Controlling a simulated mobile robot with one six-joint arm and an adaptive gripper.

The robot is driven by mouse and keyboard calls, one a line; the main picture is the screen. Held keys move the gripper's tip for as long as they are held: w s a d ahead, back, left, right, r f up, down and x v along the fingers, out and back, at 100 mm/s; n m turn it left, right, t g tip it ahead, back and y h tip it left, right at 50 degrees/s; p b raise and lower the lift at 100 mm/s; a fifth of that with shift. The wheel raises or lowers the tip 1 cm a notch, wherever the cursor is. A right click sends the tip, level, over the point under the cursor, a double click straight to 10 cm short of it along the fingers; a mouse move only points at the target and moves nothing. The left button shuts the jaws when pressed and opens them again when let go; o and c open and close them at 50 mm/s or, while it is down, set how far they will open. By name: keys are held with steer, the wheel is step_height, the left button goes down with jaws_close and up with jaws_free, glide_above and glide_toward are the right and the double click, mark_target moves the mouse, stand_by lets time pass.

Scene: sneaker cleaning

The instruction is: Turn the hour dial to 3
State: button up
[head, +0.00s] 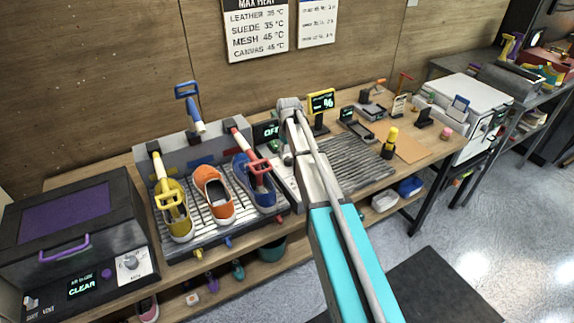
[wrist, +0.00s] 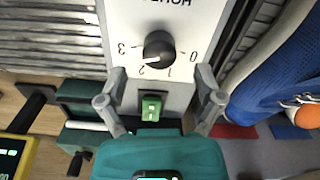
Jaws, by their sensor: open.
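The hour dial (wrist: 159,48) is a round black knob on a white panel (wrist: 123,20) in the wrist view. The panel is marked 0, 1, 2 and 3, with 0 on the right and 3 on the left. The dial's pale pointer mark faces lower left, near the 2. My gripper (wrist: 161,82) is open, its two grey fingers spread on either side of the panel below the dial. Nothing is between the fingertips, and the dial is apart from them. In the head view my arm covers much of the panel (head: 284,172), and the dial cannot be made out there.
A green switch (wrist: 151,107) sits on the panel below the dial. A blue sneaker (wrist: 275,65) is close on the right, and a ridged metal rack (wrist: 50,45) is on the left. In the head view, a black box (head: 75,235) with another knob (head: 131,262) stands far left.

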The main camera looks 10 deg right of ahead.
mark_target(289, 159)
steer(key=shift+f+b, duration=1.6)
steer(key=shift+f, duration=0.3)
steer(key=shift+c, duration=0.3)
steer(key=c, duration=1.1)
steer(key=shift+m, duration=0.3)
steer(key=o, duration=1.2)
steer(key=shift+c, duration=0.2)
steer(key=shift+r, duration=0.1)
